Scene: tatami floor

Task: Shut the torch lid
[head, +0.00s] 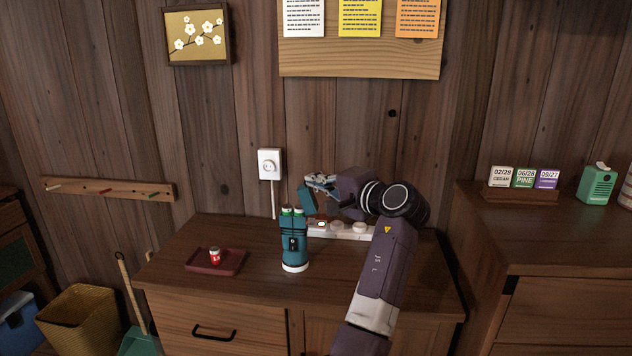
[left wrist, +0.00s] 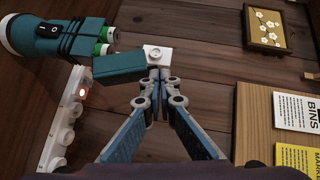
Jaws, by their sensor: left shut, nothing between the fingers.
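The teal torch (head: 294,251) stands upright on the wooden cabinet, with its white end down. Its top is open and shows two green-ended batteries (head: 292,211). The teal lid (head: 307,199) stands open at the right of the torch top. In the left wrist view the torch (left wrist: 50,35) is at upper left and its lid (left wrist: 118,66) sticks out toward my fingertips. My left gripper (head: 312,184) is shut and empty, close beside the lid; it also shows in the left wrist view (left wrist: 155,74). I cannot tell if it touches the lid. My right gripper is out of view.
A dark red tray (head: 232,268) with a small red-and-white battery (head: 214,256) lies left of the torch. A white strip (head: 344,234) with a red light lies behind, to the right. A white wall socket (head: 270,164) is on the wall.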

